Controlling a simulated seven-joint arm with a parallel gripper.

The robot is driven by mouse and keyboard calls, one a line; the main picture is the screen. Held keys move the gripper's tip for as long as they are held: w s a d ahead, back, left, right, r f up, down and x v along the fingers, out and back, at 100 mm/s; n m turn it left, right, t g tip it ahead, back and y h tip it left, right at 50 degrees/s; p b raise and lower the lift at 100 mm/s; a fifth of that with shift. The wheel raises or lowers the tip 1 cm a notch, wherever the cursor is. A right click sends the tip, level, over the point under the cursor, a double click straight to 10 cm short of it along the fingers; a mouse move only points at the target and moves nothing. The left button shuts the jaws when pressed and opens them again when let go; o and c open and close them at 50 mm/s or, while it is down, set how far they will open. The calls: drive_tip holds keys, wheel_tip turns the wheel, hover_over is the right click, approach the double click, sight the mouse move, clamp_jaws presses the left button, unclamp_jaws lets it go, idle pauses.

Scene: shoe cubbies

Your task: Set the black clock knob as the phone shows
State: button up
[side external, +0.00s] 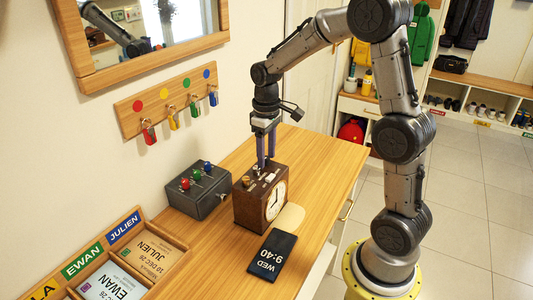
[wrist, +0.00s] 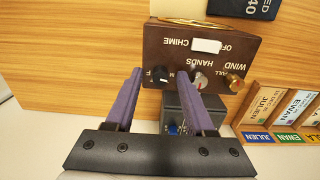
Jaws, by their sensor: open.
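The brown wooden clock (side external: 249,213) stands on the wooden counter with its pale dial (side external: 277,199) facing right. In the wrist view the clock's top panel (wrist: 222,62) carries a black knob (wrist: 160,77), a silver knob under HANDS (wrist: 199,83), a brass knob (wrist: 235,82) by WIND and a white switch by CHIME (wrist: 207,45). My gripper (wrist: 159,72) is open and points down at the clock top, its purple fingers either side of the black knob. In the side view my gripper (side external: 264,163) hides that knob. The phone (side external: 273,254) reads WED 9:40.
A dark box with coloured knobs (side external: 201,196) stands left of the clock. Name-labelled trays (side external: 172,241) are at front left; key hooks (side external: 165,103) hang above. The counter's right side is clear.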

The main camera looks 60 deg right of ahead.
clamp_jaws()
drive_tip(key=shift+m, duration=0.3)
idle(0.3)
drive_tip(key=m, duration=1.1)
drive_tip(key=shift+m, duration=2.2)
drive_tip(key=shift+r, duration=0.1)
